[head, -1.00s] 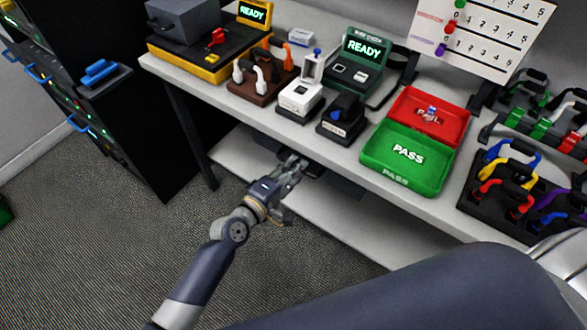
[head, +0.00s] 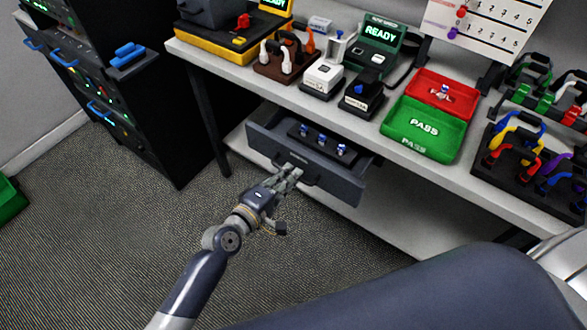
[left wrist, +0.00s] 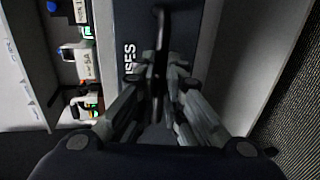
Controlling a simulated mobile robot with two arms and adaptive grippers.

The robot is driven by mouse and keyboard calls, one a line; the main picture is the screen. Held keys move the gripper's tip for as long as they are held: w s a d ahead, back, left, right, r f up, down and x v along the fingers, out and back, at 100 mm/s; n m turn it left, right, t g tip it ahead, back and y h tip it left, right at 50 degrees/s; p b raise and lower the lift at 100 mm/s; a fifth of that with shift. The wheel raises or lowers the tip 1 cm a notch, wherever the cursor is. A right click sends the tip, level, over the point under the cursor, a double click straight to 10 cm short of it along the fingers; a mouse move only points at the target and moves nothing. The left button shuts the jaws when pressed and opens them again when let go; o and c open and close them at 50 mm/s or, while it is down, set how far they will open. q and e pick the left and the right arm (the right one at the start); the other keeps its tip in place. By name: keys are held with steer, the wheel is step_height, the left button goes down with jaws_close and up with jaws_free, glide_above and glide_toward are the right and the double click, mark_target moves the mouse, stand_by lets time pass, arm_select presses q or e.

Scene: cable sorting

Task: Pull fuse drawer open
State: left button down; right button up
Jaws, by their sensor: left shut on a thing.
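The dark grey fuse drawer (head: 340,185) stands pulled out from under the workbench in the head view. Several small blue-and-white fuses (head: 321,140) stand in a dark holder inside it. My left gripper (head: 291,174) is at the drawer's front face, shut on the drawer handle (head: 311,181). In the left wrist view the fingers (left wrist: 158,85) close around the dark handle (left wrist: 161,45), beside the drawer's lettering, of which "SES" is readable. My right gripper is not in view.
The workbench (head: 285,92) carries a green PASS tray (head: 424,127), a red FAIL tray (head: 460,95), testers and a rack of coloured cables (head: 520,150). A dark cabinet (head: 140,130) stands at the left.

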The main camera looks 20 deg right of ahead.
arm_select(q)
steer(key=f+v, duration=0.1)
steer(key=v, duration=0.7)
steer(key=shift+s+a+f, duration=0.25)
steer(key=shift+s+f, duration=0.05)
steer(key=shift+f, duration=0.1)
steer(key=c, duration=1.7)
jaws_free()
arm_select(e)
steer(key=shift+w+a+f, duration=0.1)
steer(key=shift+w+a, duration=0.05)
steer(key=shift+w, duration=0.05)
arm_select(q)
steer(key=v, duration=1.2)
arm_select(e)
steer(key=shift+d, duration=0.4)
